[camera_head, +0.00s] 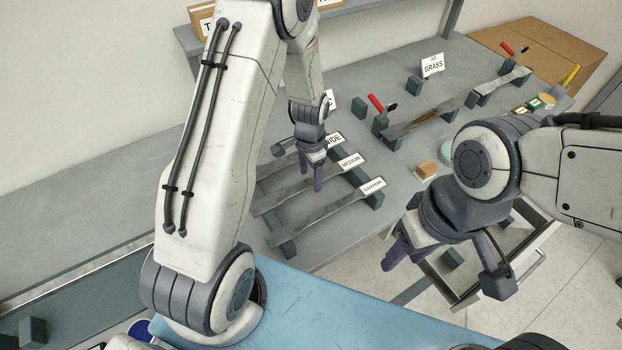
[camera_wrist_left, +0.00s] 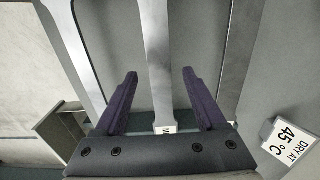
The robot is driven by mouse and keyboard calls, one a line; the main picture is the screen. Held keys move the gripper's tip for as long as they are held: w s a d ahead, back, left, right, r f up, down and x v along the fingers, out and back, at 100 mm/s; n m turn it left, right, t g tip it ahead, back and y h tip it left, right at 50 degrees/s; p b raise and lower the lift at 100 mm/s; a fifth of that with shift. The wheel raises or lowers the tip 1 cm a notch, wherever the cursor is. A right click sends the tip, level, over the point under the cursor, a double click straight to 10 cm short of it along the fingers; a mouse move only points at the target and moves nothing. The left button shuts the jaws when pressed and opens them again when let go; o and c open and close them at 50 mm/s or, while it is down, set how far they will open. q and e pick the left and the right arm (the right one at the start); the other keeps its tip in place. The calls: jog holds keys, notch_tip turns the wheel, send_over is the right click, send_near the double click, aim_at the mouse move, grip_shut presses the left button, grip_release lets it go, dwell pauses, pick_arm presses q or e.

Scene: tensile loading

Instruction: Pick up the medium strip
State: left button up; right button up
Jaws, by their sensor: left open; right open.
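The medium strip (camera_head: 283,200) is a grey metal strip lying between the wide strip (camera_head: 278,180) and the narrow strip (camera_head: 318,216) on a dark rack, with a MEDIUM label (camera_head: 350,161) at its far end. My left gripper (camera_head: 318,184) is open above the strips. In the left wrist view the middle strip (camera_wrist_left: 155,55) runs between its two open fingers (camera_wrist_left: 161,85), with a label starting with M partly hidden by the gripper body. Any contact with the strip cannot be told. My right gripper (camera_head: 405,252) is open and empty, in front of an open drawer.
Other strips (camera_head: 425,121) lie on supports farther back, near a BRASS sign (camera_head: 432,66) and red-handled tools (camera_head: 376,103). A wooden block (camera_head: 427,169) sits near the bench edge. The open drawer (camera_head: 470,283) juts out below. A DRY AT 45°C sign (camera_wrist_left: 290,140) stands beside the rack.

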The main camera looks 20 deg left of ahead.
pick_arm(q)
jog(key=shift+f, duration=0.25)
grip_shut()
jog(key=shift+r, duration=0.1)
dwell(1.2)
